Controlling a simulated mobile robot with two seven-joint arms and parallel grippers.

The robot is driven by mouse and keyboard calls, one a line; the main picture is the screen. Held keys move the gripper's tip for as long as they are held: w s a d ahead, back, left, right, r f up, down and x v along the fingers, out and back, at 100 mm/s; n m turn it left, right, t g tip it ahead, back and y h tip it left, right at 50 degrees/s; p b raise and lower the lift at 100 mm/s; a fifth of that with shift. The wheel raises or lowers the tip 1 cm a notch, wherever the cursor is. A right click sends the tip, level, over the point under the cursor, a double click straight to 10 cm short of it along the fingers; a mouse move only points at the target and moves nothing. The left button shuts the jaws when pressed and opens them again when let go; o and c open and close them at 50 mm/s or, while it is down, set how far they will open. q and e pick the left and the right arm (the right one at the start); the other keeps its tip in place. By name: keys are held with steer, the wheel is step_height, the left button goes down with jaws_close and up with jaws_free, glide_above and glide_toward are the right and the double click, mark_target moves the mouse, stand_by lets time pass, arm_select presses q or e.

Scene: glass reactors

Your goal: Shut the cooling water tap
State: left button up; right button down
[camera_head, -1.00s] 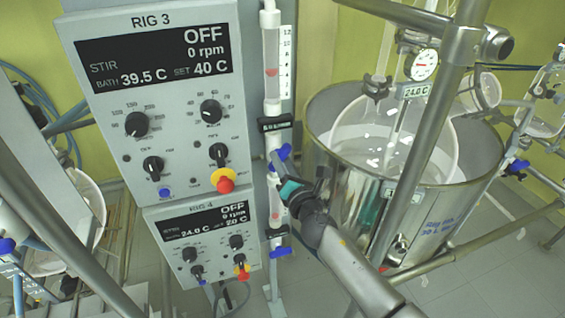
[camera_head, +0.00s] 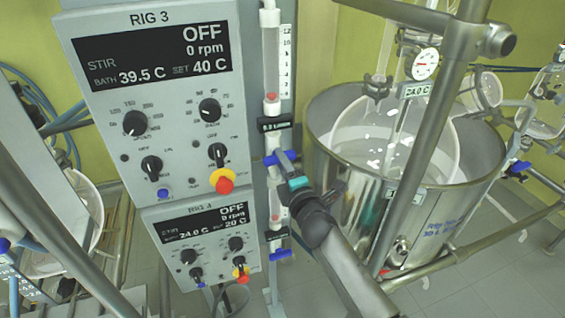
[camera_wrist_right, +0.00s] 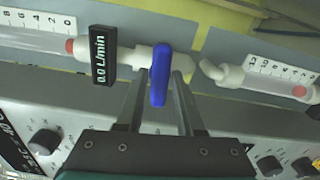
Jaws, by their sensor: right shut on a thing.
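The blue tap handle (camera_head: 283,158) sits on the white flow tube beside the Rig 3 panel. My right gripper (camera_head: 290,178) is shut on this handle. In the right wrist view the two fingers (camera_wrist_right: 158,95) stand on either side of the blue handle (camera_wrist_right: 159,72), which lies crosswise to the tube. The black flow display (camera_wrist_right: 103,56) reads 0.0 L/min there. The red float (camera_head: 271,97) rests at the bottom of the scaled tube. My left gripper is not in view.
The Rig 3 panel (camera_head: 165,95) stands close on the left, with the Rig 4 panel (camera_head: 200,245) below. Another blue tap (camera_head: 280,254) sits lower on the line. A steel bath (camera_head: 420,190) with glassware and metal poles (camera_head: 425,130) stands on the right.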

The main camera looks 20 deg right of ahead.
steer(key=shift+m, duration=0.7)
steer(key=c, duration=0.7)
jaws_free()
steer(key=s, duration=1.5)
steer(key=shift+s+d+b, duration=0.15)
steer(key=shift+d+b, duration=0.1)
steer(key=shift+b, duration=0.1)
steer(key=shift+f, duration=0.1)
